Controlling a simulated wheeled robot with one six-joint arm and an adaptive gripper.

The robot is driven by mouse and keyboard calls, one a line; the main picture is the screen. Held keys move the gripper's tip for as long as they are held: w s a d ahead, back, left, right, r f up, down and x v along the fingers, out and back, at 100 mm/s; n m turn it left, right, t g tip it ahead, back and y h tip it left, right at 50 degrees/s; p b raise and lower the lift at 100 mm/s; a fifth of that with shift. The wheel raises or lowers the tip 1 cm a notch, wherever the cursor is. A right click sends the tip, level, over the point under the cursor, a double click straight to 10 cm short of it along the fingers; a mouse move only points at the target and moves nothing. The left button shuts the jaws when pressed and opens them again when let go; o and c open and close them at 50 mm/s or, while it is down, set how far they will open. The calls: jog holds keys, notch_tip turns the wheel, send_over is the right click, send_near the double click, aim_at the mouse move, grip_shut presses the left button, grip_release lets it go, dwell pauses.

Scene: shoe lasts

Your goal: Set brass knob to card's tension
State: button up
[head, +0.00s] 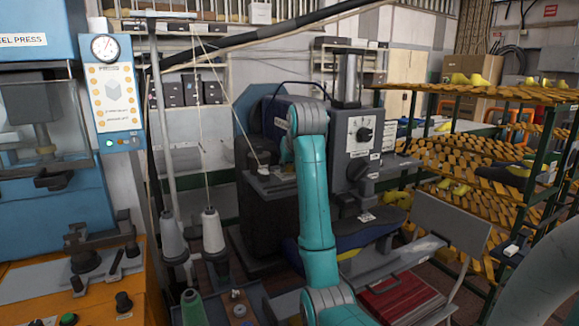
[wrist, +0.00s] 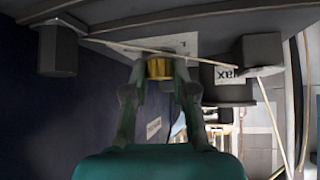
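The brass knob (wrist: 159,68) is in the upper middle of the wrist view, in front of a white plate or card (wrist: 187,44) whose marks I cannot read. My gripper (wrist: 159,75) has one finger on each side of the knob, and the fingertips appear to touch its sides. In the head view my teal arm reaches to the dark machine (head: 268,215), and the brass knob cannot be made out there. I cannot tell which card gives the tension.
A pale thread (wrist: 120,43) crosses close to the knob, between dark blocks (wrist: 58,50) and (wrist: 259,54). A label ending in "ax" (wrist: 227,74) is at the right. In the head view, thread cones (head: 212,232) stand left of my arm and a rack (head: 480,155) stands right.

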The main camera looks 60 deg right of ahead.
jog(key=o, duration=0.4)
jog(key=shift+n, duration=0.4)
